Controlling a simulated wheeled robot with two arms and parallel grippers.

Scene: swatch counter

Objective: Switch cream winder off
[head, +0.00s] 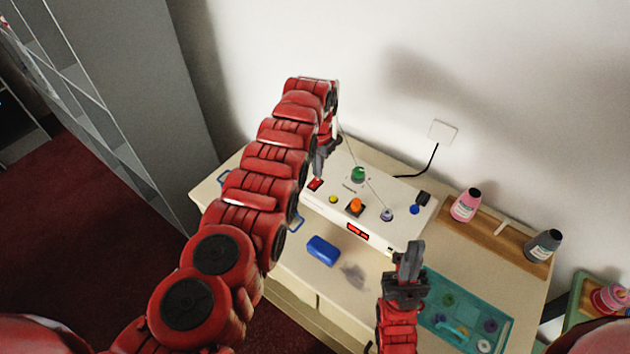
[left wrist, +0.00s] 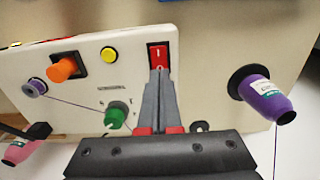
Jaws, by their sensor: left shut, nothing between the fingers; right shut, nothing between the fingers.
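The cream winder (head: 388,236) is a flat box on the counter, with a red rocker switch (head: 315,184) at its left end and a lit red display (head: 358,231) on its front. In the left wrist view the red switch (left wrist: 158,54) sits in a dark frame. My left gripper (head: 318,174) is shut and empty, pointing down at the switch. In the left wrist view its fingertips (left wrist: 159,72) overlap the switch's lower edge; I cannot tell whether they touch. My right gripper (head: 413,246) is shut and empty, in front of the winder's right end.
The winder carries a green knob (head: 358,174), an orange button (head: 355,205), a yellow button (head: 333,199) and a purple bobbin (head: 387,215) with thread. A blue block (head: 322,250) lies in front. A teal tray (head: 460,298) is at right.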

